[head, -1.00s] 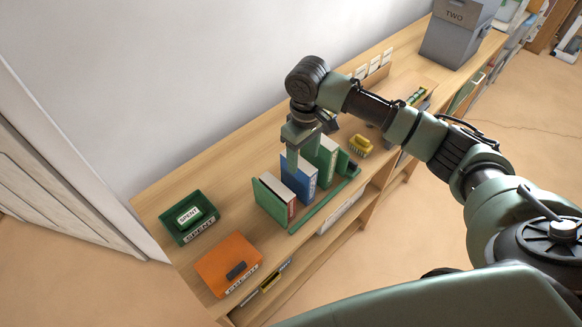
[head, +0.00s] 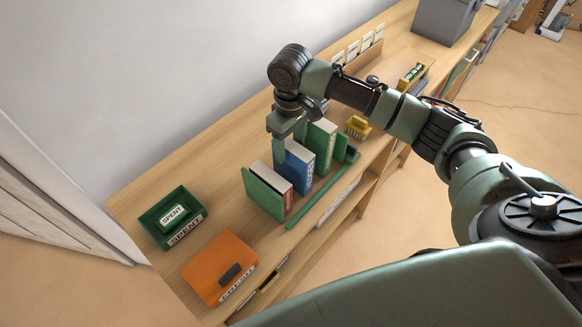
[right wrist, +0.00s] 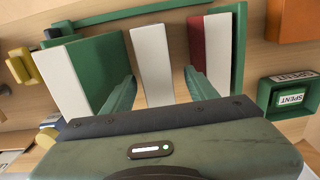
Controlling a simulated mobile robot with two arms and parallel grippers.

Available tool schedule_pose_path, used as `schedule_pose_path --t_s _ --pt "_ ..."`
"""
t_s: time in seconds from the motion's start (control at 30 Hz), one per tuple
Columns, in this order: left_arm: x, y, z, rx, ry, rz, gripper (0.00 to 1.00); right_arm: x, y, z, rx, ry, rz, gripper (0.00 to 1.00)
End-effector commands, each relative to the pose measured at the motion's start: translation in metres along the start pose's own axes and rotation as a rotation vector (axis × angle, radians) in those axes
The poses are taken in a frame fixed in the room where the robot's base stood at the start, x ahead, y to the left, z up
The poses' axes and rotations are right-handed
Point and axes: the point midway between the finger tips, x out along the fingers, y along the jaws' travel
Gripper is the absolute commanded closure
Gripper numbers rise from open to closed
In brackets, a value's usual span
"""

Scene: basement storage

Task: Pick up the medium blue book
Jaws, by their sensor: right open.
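The medium blue book (head: 299,168) stands upright in a rack on the wooden shelf top, between a red book (head: 274,178) and a green book (head: 324,143). My right gripper (head: 281,149) is open and points down at the blue book. In the right wrist view, my right gripper (right wrist: 158,90) has one finger on each side of a pale page block (right wrist: 152,58), which appears to be the blue book's top. The fingers reach into the gaps beside it; I cannot tell whether they touch it. My left gripper is not in view.
A green rack (head: 318,203) holds the books. A yellow brush-like item (head: 357,127) lies to the right, with a grey bin (head: 446,20) farther back. Bare shelf top lies behind the trays.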

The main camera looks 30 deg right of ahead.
Motion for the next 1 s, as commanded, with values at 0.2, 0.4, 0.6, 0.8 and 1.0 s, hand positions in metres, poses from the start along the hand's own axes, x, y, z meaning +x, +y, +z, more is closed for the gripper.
schedule_pose_path --t_s 0.2,0.4,0.6,0.8,1.0 --pt "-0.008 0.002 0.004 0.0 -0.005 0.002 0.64 0.022 0.001 0.001 0.001 -0.003 0.0 0.42" --pt "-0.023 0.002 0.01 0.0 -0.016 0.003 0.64 0.049 0.004 0.004 0.001 -0.005 0.001 0.42" --pt "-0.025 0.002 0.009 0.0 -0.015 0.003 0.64 0.072 0.004 0.003 0.0 -0.002 0.0 0.42" --pt "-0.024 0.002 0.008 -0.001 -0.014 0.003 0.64 0.074 0.004 0.003 -0.001 0.001 0.001 0.42" --pt "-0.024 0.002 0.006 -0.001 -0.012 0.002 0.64 0.074 0.004 0.003 -0.001 0.0 0.001 0.86"
